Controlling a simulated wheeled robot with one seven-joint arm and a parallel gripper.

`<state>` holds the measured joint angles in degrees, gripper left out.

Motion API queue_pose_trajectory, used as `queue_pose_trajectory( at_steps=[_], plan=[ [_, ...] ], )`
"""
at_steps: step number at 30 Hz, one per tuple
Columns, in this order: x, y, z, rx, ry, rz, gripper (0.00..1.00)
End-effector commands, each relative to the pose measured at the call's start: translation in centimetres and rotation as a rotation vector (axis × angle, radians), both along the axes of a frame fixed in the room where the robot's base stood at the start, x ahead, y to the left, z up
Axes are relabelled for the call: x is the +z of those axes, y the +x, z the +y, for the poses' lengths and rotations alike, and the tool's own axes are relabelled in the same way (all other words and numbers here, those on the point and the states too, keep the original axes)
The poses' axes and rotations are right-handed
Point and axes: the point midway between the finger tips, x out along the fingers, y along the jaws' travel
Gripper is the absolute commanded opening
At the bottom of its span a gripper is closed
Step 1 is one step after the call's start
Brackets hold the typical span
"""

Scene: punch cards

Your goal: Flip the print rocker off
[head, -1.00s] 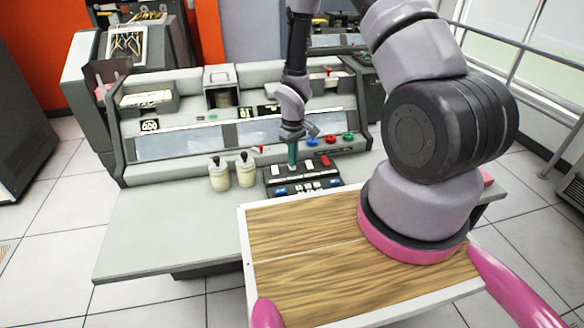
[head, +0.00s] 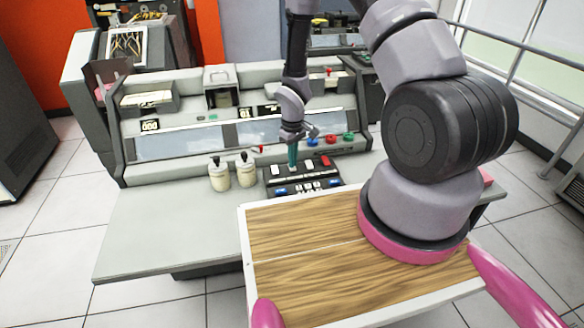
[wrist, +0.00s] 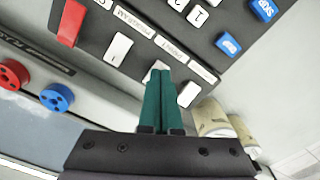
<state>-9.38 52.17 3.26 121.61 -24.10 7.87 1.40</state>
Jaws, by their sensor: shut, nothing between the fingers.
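The black switch panel (head: 303,190) sits on the desk in front of the console, with a row of rockers and blue and white keys. In the wrist view, the print rocker (wrist: 154,68) is white and mostly hidden behind my fingertips, beside the label PRINT (wrist: 170,47). My gripper (wrist: 161,70) is shut and empty. Its green fingers point down at this rocker and overlap it; I cannot tell whether they touch it. White rockers stand on either side, one by the PROGRAM label (wrist: 118,48) and one by a label I cannot read (wrist: 188,94). The rocker's tilt is hidden.
A red rocker (wrist: 70,22) is at the end of the row. Two cream containers (head: 232,174) with dark tops stand left of the panel. Blue, red and green knobs (head: 331,138) are on the console behind. The desk's left front (head: 160,225) is clear.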

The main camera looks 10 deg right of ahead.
Motion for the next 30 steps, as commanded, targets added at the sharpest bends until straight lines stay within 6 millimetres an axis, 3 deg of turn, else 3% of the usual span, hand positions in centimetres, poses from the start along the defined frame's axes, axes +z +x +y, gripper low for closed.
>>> queue_pose_trajectory(
  at_steps=[21,30],
  plan=[
    [5.7,0.1,0.0,-0.001,0.000,-0.002,0.00],
    [6.2,0.0,0.0,0.000,0.000,0.000,0.00]
  ],
)
